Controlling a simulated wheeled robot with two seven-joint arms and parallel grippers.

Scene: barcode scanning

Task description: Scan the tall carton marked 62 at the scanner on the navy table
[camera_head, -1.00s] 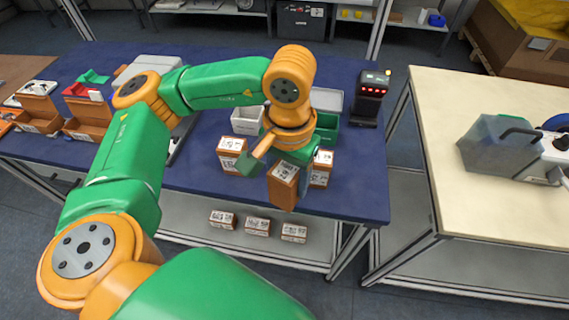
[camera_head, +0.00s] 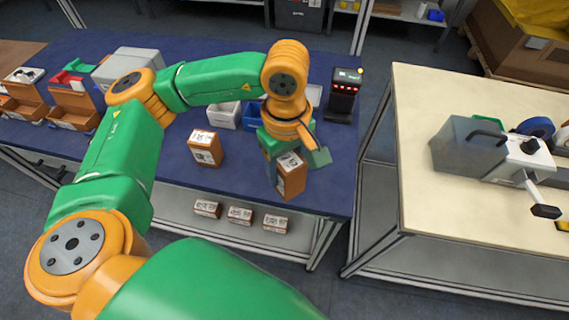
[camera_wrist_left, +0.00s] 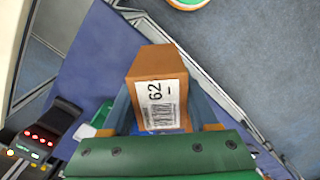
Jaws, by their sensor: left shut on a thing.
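The tall brown carton marked 62 (camera_wrist_left: 159,63) is between the fingers of my left gripper (camera_wrist_left: 166,122); its white label with the number and a barcode faces the left wrist camera. In the head view, this carton (camera_head: 292,181) hangs below my left gripper (camera_head: 290,152), over the front right part of the navy table (camera_head: 240,178). The dark scanner (camera_head: 343,98) with red lights stands at the table's back right, apart from the carton. The scanner also shows at the lower left of the left wrist view (camera_wrist_left: 38,140). My right gripper is out of view.
Another labelled carton (camera_head: 206,147) stands left of the held one. A white bin (camera_head: 224,117) and a blue bin (camera_head: 255,117) sit behind my gripper. Several small boxes lie on the lower shelf (camera_head: 180,190). A pale table (camera_head: 415,190) with a grey machine stands right.

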